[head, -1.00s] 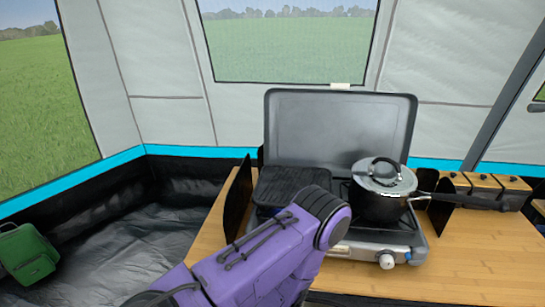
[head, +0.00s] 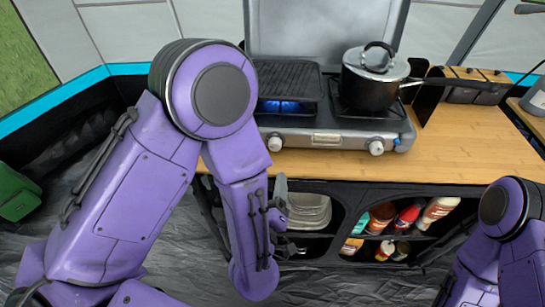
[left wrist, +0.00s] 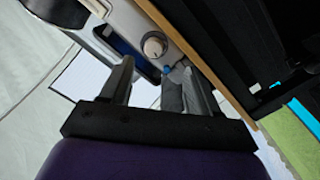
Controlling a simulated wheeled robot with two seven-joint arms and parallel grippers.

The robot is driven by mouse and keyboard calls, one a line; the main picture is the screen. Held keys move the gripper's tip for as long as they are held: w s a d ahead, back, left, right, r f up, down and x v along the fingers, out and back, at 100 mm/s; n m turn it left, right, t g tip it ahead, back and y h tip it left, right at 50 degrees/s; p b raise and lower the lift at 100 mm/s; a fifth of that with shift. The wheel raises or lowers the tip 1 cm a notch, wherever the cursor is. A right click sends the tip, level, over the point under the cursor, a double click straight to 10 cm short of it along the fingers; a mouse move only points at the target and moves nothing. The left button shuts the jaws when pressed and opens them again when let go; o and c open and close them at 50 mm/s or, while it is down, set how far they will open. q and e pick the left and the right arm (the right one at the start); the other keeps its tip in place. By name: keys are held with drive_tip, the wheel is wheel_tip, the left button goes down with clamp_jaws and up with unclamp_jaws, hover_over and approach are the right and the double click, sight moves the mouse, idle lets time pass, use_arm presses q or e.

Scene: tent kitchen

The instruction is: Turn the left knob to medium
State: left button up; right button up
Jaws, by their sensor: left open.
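The camp stove (head: 325,138) stands on the wooden table. Its left knob (head: 274,142) shows at the left of the front panel, just right of my left arm. A blue flame (head: 290,107) burns under the black griddle (head: 288,80). My left gripper (head: 280,190) is below the left knob, in front of the table edge, partly hidden by my wrist. In the left wrist view my left gripper (left wrist: 158,78) is open and empty, with a round knob (left wrist: 154,45) beyond its fingertips, apart from them. My right gripper is out of view.
A lidded pot (head: 370,85) sits on the right burner, above the right knob (head: 376,147). A shelf below the table holds several bottles (head: 408,216) and stacked containers (head: 308,210). The table right of the stove is clear in front.

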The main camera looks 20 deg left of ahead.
sight(274, 147)
use_arm(q)
drive_tip(key=shift+n+t, duration=0.3)
drive_tip(key=p+x, duration=0.1)
drive_tip(key=x, duration=0.2)
drive_tip(key=r+x, duration=0.1)
drive_tip(key=x, duration=0.2)
drive_tip(key=p+x, duration=0.1)
drive_tip(key=x, duration=0.3)
drive_tip(key=shift+a+r+p, duration=0.15)
drive_tip(key=shift+a+p, duration=0.05)
drive_tip(key=shift+p, duration=0.15)
drive_tip(key=c, duration=1)
